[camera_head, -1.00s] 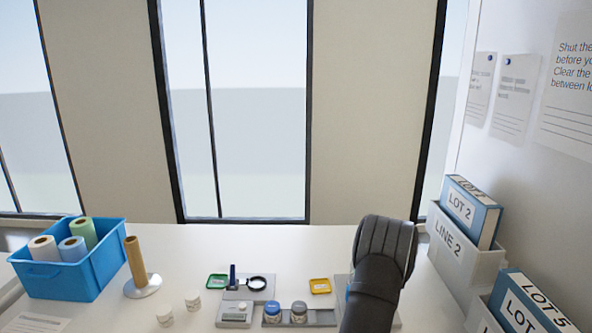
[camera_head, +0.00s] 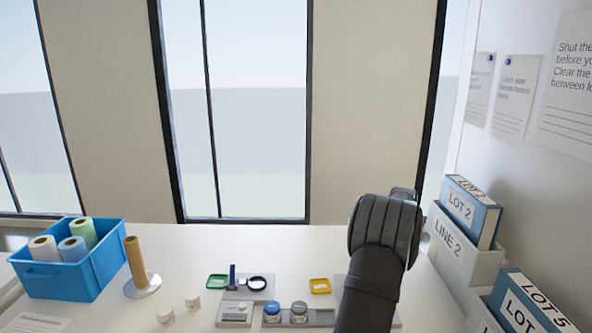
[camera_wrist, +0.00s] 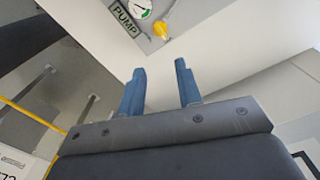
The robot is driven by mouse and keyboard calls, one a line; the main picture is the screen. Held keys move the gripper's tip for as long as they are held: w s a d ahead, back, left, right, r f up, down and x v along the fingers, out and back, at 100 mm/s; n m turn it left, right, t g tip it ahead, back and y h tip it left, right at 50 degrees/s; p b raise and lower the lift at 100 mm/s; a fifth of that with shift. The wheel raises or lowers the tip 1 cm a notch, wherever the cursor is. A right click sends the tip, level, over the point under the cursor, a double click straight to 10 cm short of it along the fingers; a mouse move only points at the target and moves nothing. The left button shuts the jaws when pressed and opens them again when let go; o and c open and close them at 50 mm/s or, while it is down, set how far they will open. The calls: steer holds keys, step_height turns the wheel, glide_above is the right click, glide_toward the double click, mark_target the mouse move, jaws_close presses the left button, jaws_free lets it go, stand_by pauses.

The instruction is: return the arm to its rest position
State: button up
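My arm (camera_head: 372,275) rises from the bottom edge right of centre in the head view, over the right part of the white table. My gripper is hidden behind the arm in that view. In the wrist view my gripper (camera_wrist: 158,84) shows two blue fingers standing well apart. Nothing is between them, so it is open and empty.
A blue bin (camera_head: 62,281) of rolls and a roll stand (camera_head: 142,286) are at left. Grey file boxes (camera_head: 462,252) stand close right of my arm.

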steer(key=shift+w+a+f+n+t+y, duration=0.15)
steer(key=shift+f+n, duration=0.3)
steer(key=shift+n, duration=0.95)
steer(key=shift+w+d+f+n+t+y, duration=0.1)
steer(key=shift+f+n+t+y, duration=0.25)
steer(key=shift+n, duration=1.05)
steer(key=shift+f, duration=0.1)
